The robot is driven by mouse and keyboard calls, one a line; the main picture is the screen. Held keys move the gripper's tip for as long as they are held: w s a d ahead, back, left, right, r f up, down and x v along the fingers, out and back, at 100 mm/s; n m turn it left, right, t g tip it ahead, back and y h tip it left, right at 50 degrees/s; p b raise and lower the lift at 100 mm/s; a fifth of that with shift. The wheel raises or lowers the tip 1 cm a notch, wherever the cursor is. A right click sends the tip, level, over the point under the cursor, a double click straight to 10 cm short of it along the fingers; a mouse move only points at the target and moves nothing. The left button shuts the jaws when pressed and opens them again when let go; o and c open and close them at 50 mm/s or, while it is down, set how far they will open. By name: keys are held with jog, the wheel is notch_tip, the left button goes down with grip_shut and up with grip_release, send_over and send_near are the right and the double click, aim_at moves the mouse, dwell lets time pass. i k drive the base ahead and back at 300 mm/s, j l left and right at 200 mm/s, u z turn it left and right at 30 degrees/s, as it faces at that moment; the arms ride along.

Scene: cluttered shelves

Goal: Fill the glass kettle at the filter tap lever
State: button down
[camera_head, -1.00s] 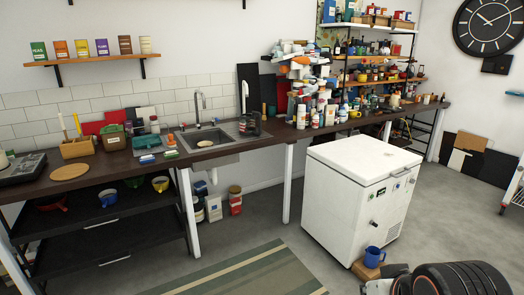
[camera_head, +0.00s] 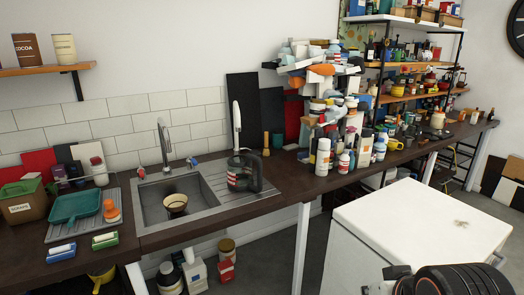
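A dark, see-through kettle (camera_head: 243,174), which looks like the glass kettle, stands on the ribbed drainboard right of the sink. It has a dark handle on its right, and red and white show at its lower left. A tall, slim white tap (camera_head: 236,118) rises right behind it; I cannot make out its lever. I cannot tell whether the kettle holds water. A chrome tap (camera_head: 163,140) stands behind the sink basin (camera_head: 150,200), with a red-tipped (camera_head: 140,173) and a blue-tipped handle (camera_head: 191,162) beside it. My gripper is not in view; only dark arm parts show at lower right.
A brown bowl (camera_head: 176,203) sits in the basin. Bottles and jars (camera_head: 335,150) crowd the counter on the right. A white chest (camera_head: 415,230) stands in front. The counter edge right of the drainboard is clear.

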aim_at(257, 152)
jog(key=i+u, duration=0.25)
jog(key=i, duration=0.25)
jog(key=i+l+u, duration=0.2)
jog(key=i, duration=0.3)
jog(key=i+l+u, duration=0.25)
jog(key=i, duration=0.2)
jog(key=i+l+u, duration=0.25)
jog(key=i+l, duration=0.1)
jog(key=i, duration=0.3)
jog(key=i+l, duration=0.1)
jog(key=i, duration=0.3)
jog(key=j+u, duration=0.05)
